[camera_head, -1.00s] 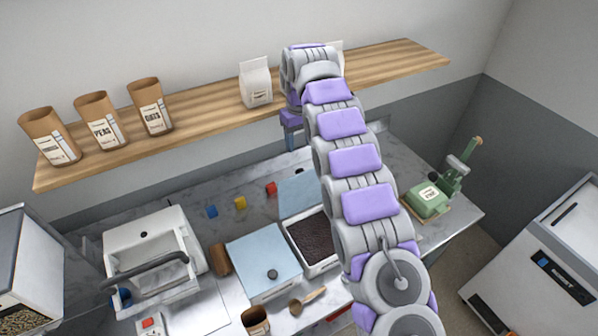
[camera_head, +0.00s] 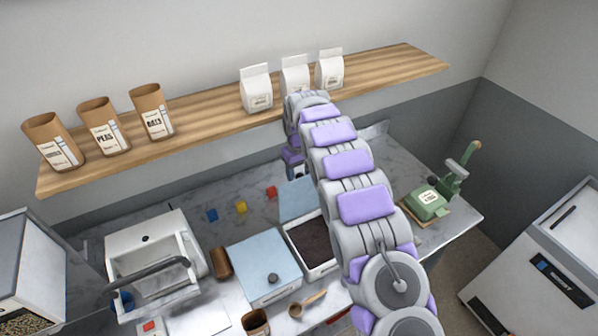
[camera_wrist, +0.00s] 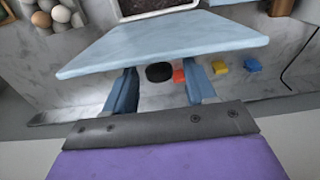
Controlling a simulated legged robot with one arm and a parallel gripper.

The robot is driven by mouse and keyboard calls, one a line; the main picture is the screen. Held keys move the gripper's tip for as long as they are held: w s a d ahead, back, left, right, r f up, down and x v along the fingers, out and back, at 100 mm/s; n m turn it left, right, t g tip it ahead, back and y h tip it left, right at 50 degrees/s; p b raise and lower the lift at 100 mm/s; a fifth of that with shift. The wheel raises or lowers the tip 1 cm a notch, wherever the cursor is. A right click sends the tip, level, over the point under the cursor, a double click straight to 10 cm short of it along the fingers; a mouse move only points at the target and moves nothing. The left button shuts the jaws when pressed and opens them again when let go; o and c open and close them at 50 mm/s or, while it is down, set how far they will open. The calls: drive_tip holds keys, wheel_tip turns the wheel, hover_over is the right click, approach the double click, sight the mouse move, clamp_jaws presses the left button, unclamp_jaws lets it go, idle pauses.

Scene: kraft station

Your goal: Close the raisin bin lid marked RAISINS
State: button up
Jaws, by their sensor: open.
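The open white bin (camera_head: 320,271) holds dark raisin-like contents. Its pale blue lid (camera_head: 296,196) stands raised at the back; I cannot read a RAISINS mark. In the wrist view the lid (camera_wrist: 165,42) spans the picture, with the bin's dark opening beyond it. A black round knob (camera_wrist: 159,72) shows at the lid's near edge, between my two blue fingers. My gripper (camera_wrist: 162,86) is open and empty behind the lid, with its fingertips close to the edge; I cannot tell whether they touch. In the head view my gripper (camera_head: 293,166) is partly hidden by my arm.
A closed blue-lidded bin (camera_head: 262,262) stands to the left. A wooden shelf (camera_head: 210,112) with paper bags runs above my gripper. Red, yellow (camera_head: 240,207) and blue blocks lie on the counter behind. A green press (camera_head: 430,203) stands right.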

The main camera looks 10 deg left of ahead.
drive_tip(key=shift+c, duration=0.5)
clamp_jaws()
